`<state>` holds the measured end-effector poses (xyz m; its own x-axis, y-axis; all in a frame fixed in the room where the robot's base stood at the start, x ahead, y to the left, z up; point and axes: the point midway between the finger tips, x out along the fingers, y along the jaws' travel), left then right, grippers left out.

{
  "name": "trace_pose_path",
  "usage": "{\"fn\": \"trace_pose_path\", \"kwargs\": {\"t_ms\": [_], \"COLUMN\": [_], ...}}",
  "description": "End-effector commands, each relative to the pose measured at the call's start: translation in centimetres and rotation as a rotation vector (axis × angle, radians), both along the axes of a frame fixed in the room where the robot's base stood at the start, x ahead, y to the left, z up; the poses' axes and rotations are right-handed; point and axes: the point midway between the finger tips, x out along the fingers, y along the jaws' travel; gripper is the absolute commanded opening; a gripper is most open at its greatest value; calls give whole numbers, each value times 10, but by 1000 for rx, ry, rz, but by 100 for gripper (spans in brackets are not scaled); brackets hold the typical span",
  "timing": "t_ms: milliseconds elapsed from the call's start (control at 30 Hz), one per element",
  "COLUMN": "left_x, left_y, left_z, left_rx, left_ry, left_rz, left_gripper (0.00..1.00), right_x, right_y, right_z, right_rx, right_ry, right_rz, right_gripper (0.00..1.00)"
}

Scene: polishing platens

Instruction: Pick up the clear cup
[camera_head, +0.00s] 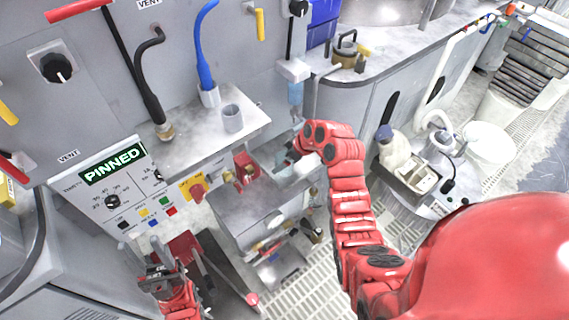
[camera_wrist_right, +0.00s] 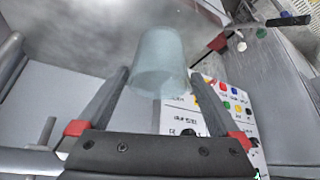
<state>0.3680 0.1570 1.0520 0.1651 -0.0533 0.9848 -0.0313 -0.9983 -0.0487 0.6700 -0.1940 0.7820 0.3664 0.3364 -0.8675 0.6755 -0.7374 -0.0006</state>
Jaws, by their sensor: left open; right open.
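The clear cup (camera_head: 232,118) is a small translucent grey cup standing upright on the metal ledge (camera_head: 190,145) in the head view. In the right wrist view the cup (camera_wrist_right: 160,62) looks pale blue and lies ahead, roughly centred between the fingertips of my right gripper (camera_wrist_right: 158,82). That gripper's fingers are spread, with no visible contact on the cup; how far the cup is beyond them is hard to tell. My left gripper (camera_head: 160,275) is open and empty at the lower left, below the control panel.
A blue hose (camera_head: 206,50) and a black hose (camera_head: 150,85) end in fittings on the ledge near the cup. The labelled control panel (camera_head: 115,190) stands left of the ledge.

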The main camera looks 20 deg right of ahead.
Motion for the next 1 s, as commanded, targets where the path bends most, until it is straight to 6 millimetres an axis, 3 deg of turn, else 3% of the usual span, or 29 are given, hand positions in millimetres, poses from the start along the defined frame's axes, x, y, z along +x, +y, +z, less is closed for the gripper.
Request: {"fn": "trace_pose_path", "kwargs": {"t_ms": [200, 500, 900, 1000], "left_x": [0, 0, 0, 0], "left_y": [0, 0, 0, 0], "left_z": [11, 11, 11, 11], "left_rx": [0, 0, 0, 0], "left_ry": [0, 0, 0, 0], "left_rz": [0, 0, 0, 0], "left_gripper": [50, 50, 50, 50], "right_x": [10, 13, 12, 12], "right_y": [8, 9, 9, 9], "right_z": [-21, -26, -26, -26], "right_rx": [1, -1, -1, -1], "right_ry": [2, -1, -1, -1], "right_rz": [0, 0, 0, 0], "right_gripper": [100, 98, 26, 23]}}
